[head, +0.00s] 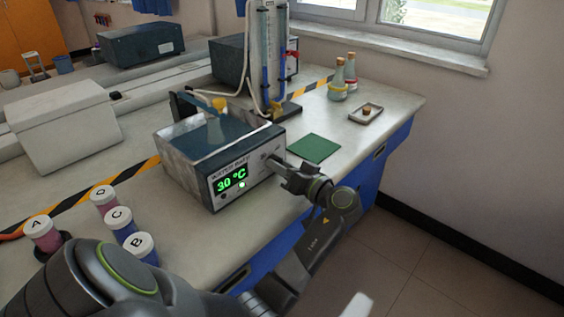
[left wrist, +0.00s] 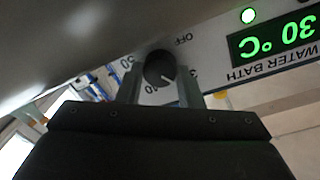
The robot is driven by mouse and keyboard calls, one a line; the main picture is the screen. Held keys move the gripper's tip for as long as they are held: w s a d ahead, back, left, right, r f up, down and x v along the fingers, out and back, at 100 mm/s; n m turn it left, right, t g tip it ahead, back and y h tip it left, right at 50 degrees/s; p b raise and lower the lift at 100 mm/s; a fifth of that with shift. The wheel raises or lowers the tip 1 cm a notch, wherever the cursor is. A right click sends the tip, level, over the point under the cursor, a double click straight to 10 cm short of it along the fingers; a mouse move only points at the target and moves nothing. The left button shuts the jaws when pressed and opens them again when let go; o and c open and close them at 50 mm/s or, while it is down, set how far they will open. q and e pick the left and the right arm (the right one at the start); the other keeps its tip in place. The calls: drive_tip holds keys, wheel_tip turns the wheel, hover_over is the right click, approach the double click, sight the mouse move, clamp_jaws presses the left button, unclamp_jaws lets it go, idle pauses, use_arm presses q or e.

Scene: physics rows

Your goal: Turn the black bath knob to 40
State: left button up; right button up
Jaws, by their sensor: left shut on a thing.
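The water bath (head: 222,160) is a grey box with a dark lid on the bench. Its green display (head: 231,179) reads 30 °C, and a light by it is lit. My left gripper (head: 274,163) is at the right part of its front panel. In the left wrist view, the round black knob (left wrist: 158,67) sits between the two fingers of my left gripper (left wrist: 160,82), which are shut on it. The panel appears upside down there. The knob's white mark points between the partly hidden 30 and the 40.
Lidded jars (head: 119,220) marked with letters stand at the bench's left front. A green mat (head: 313,148), a small tray (head: 366,113) and two bottles (head: 338,86) are to the right. Tubed glassware (head: 268,60) stands behind the bath.

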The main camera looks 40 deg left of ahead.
use_arm(q)
drive_tip(key=shift+r+m+p, duration=0.15)
drive_tip(key=shift+m+p, duration=0.6)
drive_tip(key=shift+m, duration=0.35)
use_arm(e)
drive_tip(key=shift+s+r, duration=0.45)
drive_tip(key=shift+r, duration=0.05)
drive_tip(key=shift+s+a, duration=0.1)
use_arm(q)
drive_tip(key=o, duration=1)
drive_tip(key=shift+w, duration=0.1)
